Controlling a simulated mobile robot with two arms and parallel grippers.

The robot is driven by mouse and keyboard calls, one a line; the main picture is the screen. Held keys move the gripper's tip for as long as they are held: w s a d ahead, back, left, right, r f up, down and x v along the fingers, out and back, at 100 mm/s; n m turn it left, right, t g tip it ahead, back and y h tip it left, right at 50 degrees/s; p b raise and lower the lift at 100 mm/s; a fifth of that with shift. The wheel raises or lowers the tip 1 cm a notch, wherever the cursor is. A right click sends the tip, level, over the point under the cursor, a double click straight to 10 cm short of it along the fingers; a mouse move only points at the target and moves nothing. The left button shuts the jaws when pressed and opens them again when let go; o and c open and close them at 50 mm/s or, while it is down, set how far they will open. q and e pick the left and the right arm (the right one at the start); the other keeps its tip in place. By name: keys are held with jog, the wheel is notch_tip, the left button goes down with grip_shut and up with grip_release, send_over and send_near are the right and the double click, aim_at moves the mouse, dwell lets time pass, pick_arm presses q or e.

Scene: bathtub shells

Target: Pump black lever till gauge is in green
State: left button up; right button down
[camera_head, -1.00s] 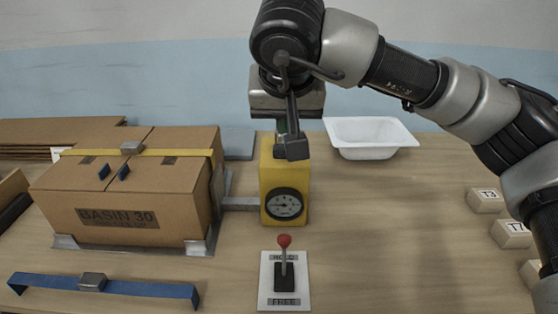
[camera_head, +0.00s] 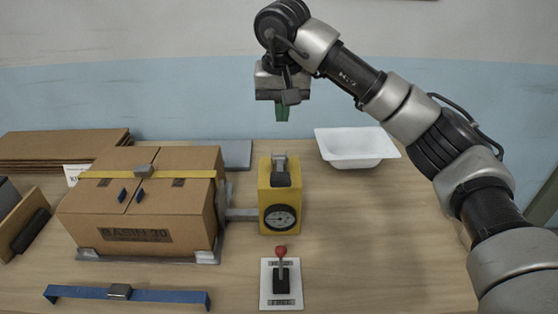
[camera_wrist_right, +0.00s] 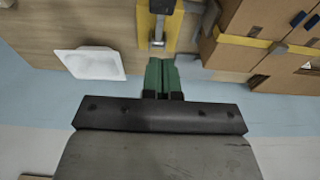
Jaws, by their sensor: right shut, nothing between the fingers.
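The yellow pump block (camera_head: 265,205) stands upright at the middle of the table. On its front is a round gauge (camera_head: 280,218) with a black rim and pale face; its needle and any green zone are too small to read. A short black lever (camera_head: 281,179) with a grey part behind it shows on top of the block. My right gripper (camera_head: 282,114), with green fingers, is shut and empty, above and behind the block, apart from it. Its fingers also show in the right wrist view (camera_wrist_right: 161,74), near the yellow block (camera_wrist_right: 146,25). My left gripper is not in view.
A red-knobbed switch lever (camera_head: 281,253) stands on a white plate in front of the pump. A strapped cardboard box (camera_head: 150,215) is to the left, joined by a grey bar. A white tub (camera_head: 355,146) is behind right. A blue strap (camera_head: 170,297) lies front left. The right table is clear.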

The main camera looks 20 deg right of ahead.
jog(key=p, duration=0.6)
send_near(281, 175)
jog(key=f, duration=0.1)
jog(key=w+f, duration=0.1)
jog(key=f, duration=0.3)
jog(key=shift+w+d, duration=0.25)
jog(key=shift+s+f, duration=0.2)
jog(key=shift+f, duration=0.35)
jog(key=shift+f, duration=0.1)
